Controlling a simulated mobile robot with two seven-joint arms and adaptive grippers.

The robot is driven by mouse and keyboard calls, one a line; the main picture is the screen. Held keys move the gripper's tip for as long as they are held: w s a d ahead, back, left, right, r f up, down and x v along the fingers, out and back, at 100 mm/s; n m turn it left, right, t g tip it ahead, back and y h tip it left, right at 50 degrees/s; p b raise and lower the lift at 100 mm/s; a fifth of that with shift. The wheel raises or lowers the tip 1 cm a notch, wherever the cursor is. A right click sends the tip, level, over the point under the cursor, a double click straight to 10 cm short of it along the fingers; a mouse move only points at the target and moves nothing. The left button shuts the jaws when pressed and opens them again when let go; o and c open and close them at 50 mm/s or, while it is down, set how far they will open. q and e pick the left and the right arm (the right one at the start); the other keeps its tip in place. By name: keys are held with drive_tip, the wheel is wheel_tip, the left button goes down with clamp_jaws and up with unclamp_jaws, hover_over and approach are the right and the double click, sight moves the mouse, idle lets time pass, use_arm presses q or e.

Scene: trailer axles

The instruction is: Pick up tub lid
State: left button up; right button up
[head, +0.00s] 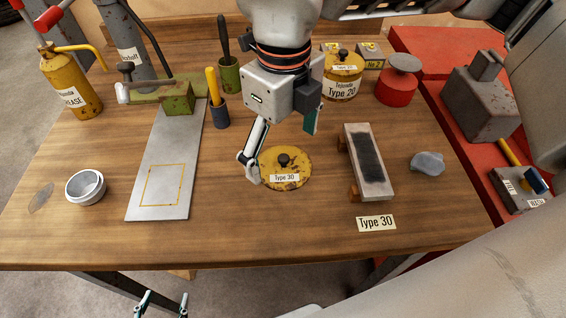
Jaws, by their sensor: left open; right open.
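The tub lid (286,169) is a round, worn yellow disc with a dark knob and a "Type 30" label. It lies flat on the wooden table near the middle. My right gripper (281,153) comes down from above and is open over the lid. One finger is at the lid's left edge and the other is beyond its right rear side; I cannot tell whether either touches it. My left gripper (163,303) is open and empty at the bottom edge of the view, below the table's front edge, only its fingertips showing.
A yellow tub (342,85) marked "Type 20" stands behind. A sanding block (369,162) and a "Type 30" card (376,223) lie right of the lid. A metal plate (160,170) and a white bowl (86,187) are left. The table front (260,230) is clear.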

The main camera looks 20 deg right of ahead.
sight(284, 163)
drive_tip(key=shift+f, duration=1.2)
drive_tip(key=shift+c, duration=1)
drive_tip(key=shift+f, duration=0.1)
clamp_jaws()
